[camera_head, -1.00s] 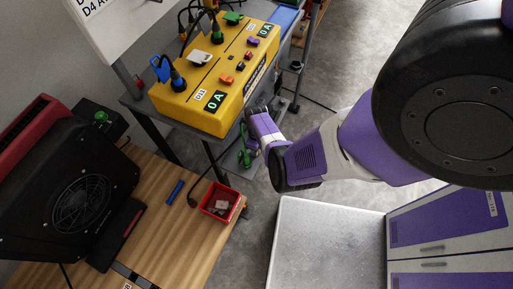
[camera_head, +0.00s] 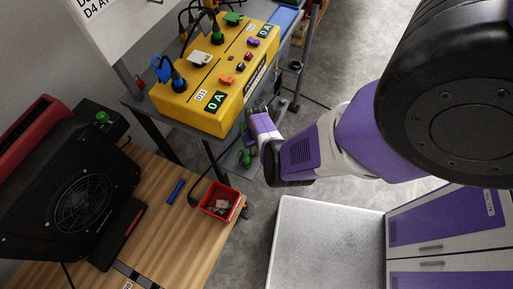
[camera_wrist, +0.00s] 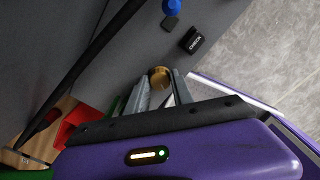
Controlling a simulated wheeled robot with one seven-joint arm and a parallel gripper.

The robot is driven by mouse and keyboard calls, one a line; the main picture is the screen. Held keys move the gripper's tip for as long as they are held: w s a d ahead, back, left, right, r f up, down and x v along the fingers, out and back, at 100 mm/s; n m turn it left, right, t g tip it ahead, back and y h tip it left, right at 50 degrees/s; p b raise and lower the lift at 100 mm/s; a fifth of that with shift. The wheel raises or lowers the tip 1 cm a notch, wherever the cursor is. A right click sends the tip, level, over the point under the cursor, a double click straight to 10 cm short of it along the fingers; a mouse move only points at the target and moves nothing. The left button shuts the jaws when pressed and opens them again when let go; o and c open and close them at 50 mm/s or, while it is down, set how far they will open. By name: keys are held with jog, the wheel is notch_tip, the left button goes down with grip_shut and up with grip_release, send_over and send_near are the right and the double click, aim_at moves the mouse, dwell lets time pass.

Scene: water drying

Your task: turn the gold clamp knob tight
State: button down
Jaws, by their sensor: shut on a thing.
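The gold clamp knob (camera_wrist: 160,77) shows in the wrist view between the two grey fingers of my gripper (camera_wrist: 159,88). The fingers are shut on the knob's sides. In the head view my gripper (camera_head: 250,122) is beside the yellow box's lower right corner, and the knob cannot be made out there. A green clamp part (camera_head: 244,157) hangs just below the gripper in the head view.
The yellow box (camera_head: 188,108) with displays and plugs stands on a grey table. A wooden bench (camera_head: 150,225) holds a red bin (camera_head: 232,207), a blue marker (camera_head: 175,191) and a black fan unit (camera_head: 80,200). In the wrist view a black block marked CHECK (camera_wrist: 192,41) and a blue knob (camera_wrist: 172,7) lie beyond the fingers. A dark cable crosses at left.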

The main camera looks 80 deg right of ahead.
aim_at(256, 150)
dwell(0.4)
jog(key=c, duration=1.1)
grip_release()
jog(key=shift+r+p, duration=1.9)
jog(key=shift+r, duration=2)
